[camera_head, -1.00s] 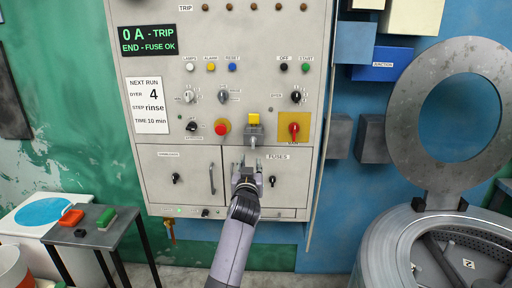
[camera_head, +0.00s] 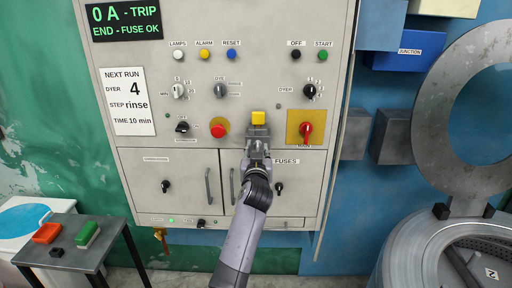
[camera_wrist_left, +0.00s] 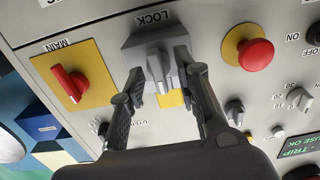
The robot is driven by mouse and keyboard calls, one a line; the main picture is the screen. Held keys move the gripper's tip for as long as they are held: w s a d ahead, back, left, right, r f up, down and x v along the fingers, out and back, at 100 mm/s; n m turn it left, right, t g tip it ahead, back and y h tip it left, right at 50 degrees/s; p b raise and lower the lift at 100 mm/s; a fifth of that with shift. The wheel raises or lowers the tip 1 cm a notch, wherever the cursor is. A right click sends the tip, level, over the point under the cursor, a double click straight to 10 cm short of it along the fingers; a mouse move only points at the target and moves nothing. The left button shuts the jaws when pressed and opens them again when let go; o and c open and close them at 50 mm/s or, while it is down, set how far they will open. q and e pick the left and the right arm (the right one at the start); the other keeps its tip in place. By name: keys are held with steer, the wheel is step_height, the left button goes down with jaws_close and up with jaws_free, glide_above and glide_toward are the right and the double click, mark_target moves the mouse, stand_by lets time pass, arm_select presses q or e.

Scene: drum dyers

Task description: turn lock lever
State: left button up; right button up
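The lock (camera_head: 257,131) is a grey block with a lever, just below a yellow square on the control panel. In the left wrist view the grey lock lever (camera_wrist_left: 158,68) sticks out beneath the label LOCK, in front of the yellow square. My left gripper (camera_head: 257,152) is at the lock from below and partly covers it in the head view. In the wrist view its two fingers (camera_wrist_left: 159,75) are apart, one on each side of the lever. The right finger is very close to the lever; I cannot tell whether it touches. My right gripper is not in view.
A red main switch (camera_head: 305,132) on a yellow plate sits right of the lock, a red push button (camera_head: 218,130) left. Door handles (camera_head: 209,187) stick out below. A steel drum (camera_head: 425,250) stands at the right, a small table (camera_head: 72,250) at lower left.

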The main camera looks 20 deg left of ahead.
arm_select(q)
steer(key=shift+s+d+r, duration=0.15)
steer(key=shift+s+r, duration=0.05)
steer(key=shift+s, duration=0.05)
steer(key=shift+w+f, duration=0.1)
jaws_close()
